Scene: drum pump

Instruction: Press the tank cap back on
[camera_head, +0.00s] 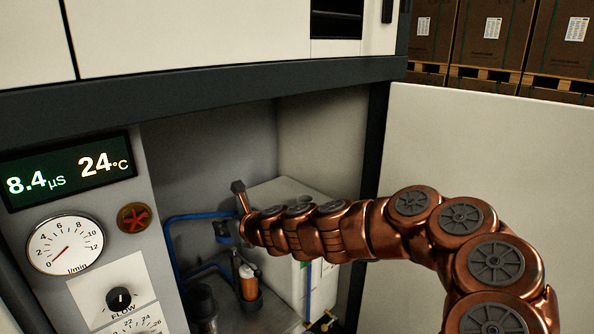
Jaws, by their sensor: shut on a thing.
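My gripper (243,214) is at the left end of my copper arm, inside the open cabinet bay. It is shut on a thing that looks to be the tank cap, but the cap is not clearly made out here. One copper finger with a dark tip sticks up at its end. I cannot tell whether the cap touches the tank.
Blue tubing (190,217) loops left of the gripper. An orange cylinder (248,284) and a dark cylinder (203,303) stand below.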

